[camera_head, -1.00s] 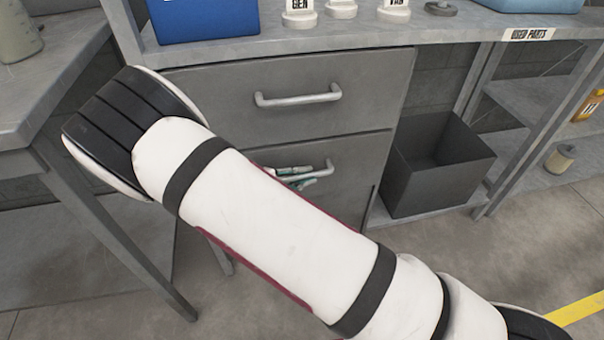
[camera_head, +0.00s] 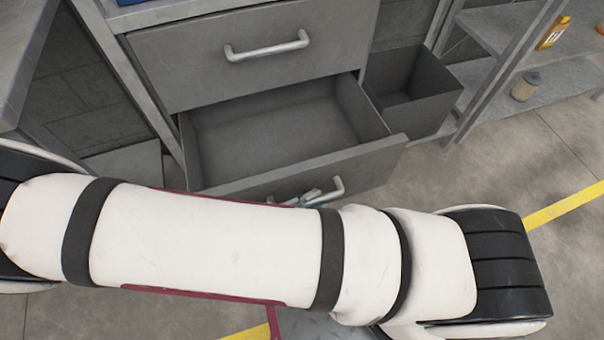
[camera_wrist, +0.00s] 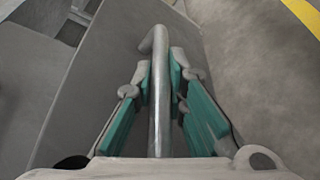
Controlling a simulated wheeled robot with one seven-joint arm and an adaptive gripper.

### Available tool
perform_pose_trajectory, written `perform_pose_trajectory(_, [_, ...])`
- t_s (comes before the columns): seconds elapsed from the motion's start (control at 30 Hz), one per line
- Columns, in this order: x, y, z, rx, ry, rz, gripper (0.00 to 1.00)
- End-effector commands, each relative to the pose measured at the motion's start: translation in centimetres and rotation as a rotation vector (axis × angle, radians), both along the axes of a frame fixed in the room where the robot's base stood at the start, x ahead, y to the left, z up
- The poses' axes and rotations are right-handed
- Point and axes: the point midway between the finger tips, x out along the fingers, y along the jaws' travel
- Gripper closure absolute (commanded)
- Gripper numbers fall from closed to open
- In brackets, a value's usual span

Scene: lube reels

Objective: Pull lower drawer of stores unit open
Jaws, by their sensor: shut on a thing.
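The lower drawer (camera_head: 262,140) of the grey stores unit stands pulled out in the head view, and its inside looks empty. Its bar handle (camera_head: 338,187) is partly hidden behind my arm. My gripper (camera_head: 308,198) is at this handle, mostly hidden by my arm in the head view. In the wrist view, my gripper (camera_wrist: 161,85) has its teal-backed fingers on both sides of the grey handle bar (camera_wrist: 158,110), shut on it. The drawer front (camera_wrist: 110,80) lies to the left of the bar there.
The upper drawer (camera_head: 250,50) is shut above the open one. A dark grey open bin (camera_head: 425,95) stands to the right, beside shelving with an orange-yellow bottle (camera_head: 552,32) and a small container (camera_head: 524,86). Clear floor with a yellow line (camera_head: 565,205) lies at right.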

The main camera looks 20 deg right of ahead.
Motion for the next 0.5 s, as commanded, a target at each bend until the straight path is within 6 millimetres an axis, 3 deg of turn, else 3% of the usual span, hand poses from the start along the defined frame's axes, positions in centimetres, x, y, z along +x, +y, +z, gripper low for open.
perform_pose_trajectory(0.2, [-1.7,-0.1,0.1,-0.001,0.0,0.0,1.0])
perform_pose_trajectory(0.5, [-1.8,-0.1,0.0,-0.001,-0.001,-0.001,1.0])
